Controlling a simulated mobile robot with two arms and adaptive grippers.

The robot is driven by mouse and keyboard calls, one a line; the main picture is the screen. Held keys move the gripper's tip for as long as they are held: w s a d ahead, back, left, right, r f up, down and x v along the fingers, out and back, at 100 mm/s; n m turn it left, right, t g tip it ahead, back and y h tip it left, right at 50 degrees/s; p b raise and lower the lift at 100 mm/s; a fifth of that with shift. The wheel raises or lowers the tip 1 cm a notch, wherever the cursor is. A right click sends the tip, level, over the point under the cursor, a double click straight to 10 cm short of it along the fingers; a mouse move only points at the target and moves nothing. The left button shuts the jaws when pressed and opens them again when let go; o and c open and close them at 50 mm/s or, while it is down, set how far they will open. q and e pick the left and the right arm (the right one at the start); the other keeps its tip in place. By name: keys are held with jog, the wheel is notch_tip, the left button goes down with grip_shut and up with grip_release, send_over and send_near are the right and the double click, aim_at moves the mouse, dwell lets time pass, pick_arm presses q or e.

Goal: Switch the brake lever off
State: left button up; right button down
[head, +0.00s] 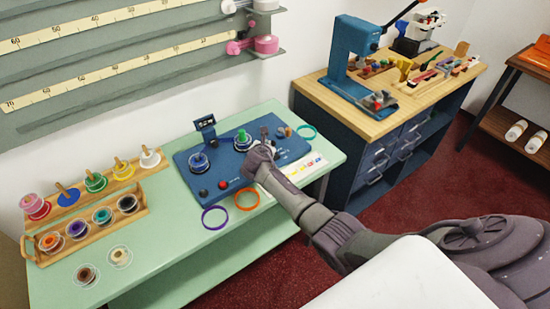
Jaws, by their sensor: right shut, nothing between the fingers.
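A blue winding board (220,171) lies on the pale green counter. It carries a spool post at the left (199,161), a green-topped spool (243,139), a small raised display (206,126), a red button (223,184) and a black knob (203,193). My right gripper (263,143) is over the board's right part, just right of the green-topped spool. It is shut and holds nothing. I cannot clearly make out the brake lever; small dark parts beside the gripper are hard to tell apart, so contact is unclear. My left gripper is out of view.
A wooden rack (92,233) of coloured spools stands on the left of the counter (165,232). A wooden-topped cabinet (376,125) with a blue press (350,62) stands at the right.

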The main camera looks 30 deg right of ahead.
jog(key=shift+w, duration=0.4)
dwell(1.8)
jog(key=shift+r, duration=0.1)
jog(key=shift+r+p, duration=0.75)
jog(key=shift+p, duration=0.15)
